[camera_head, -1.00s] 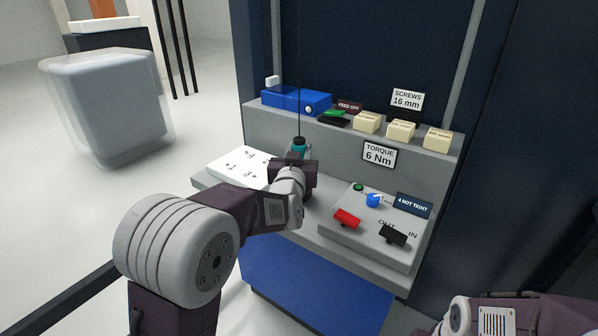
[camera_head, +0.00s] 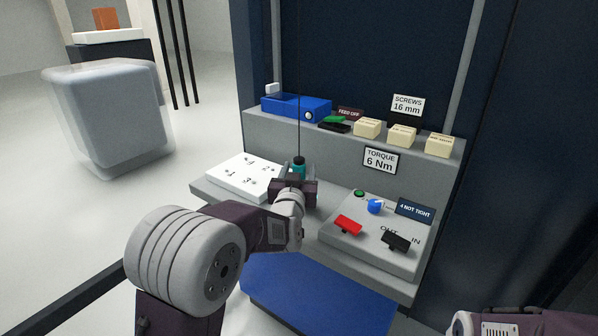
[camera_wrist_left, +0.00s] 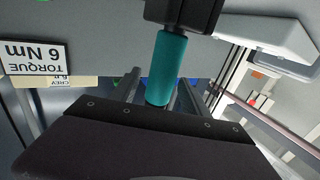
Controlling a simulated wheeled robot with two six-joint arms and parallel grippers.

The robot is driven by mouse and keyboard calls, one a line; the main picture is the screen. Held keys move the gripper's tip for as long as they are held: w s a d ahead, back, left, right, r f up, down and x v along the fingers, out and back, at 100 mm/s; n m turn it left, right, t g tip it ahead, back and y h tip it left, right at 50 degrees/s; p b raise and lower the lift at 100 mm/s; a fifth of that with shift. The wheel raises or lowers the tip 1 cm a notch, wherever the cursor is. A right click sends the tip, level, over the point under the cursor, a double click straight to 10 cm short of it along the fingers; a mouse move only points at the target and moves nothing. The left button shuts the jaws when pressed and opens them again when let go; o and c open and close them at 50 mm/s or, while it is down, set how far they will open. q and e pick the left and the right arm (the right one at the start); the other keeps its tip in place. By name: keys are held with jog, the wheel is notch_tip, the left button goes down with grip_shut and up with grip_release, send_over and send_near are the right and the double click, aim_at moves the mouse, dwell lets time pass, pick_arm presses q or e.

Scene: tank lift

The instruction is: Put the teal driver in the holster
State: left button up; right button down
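The teal driver (camera_head: 298,168) stands upright above the grey bench, with a black cap and a thin cable running up. Its teal handle (camera_wrist_left: 167,68) also shows in the left wrist view, between my left gripper's two grey fingers. My left gripper (camera_head: 297,175) appears shut on the driver. A black block (camera_wrist_left: 185,12) is at the handle's far end; I cannot tell whether it is the driver's body or something else. I cannot make out the holster. My right gripper is out of view; only part of its arm shows at the lower right.
A white plate (camera_head: 236,186) with numbered marks lies left of my left gripper. A control panel (camera_head: 345,250) with red and black switches and a blue knob (camera_head: 375,206) is to the right. The back shelf carries a blue box (camera_head: 290,106) and several cream bins.

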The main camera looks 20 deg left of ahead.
pick_arm(q)
jog(key=shift+r, duration=0.15)
jog(key=shift+s, duration=0.35)
jog(key=s+d, duration=0.1)
jog(key=s, duration=1)
jog(key=shift+s+d+p, duration=0.15)
jog(key=shift+d+p, duration=0.05)
jog(key=shift+p, duration=0.15)
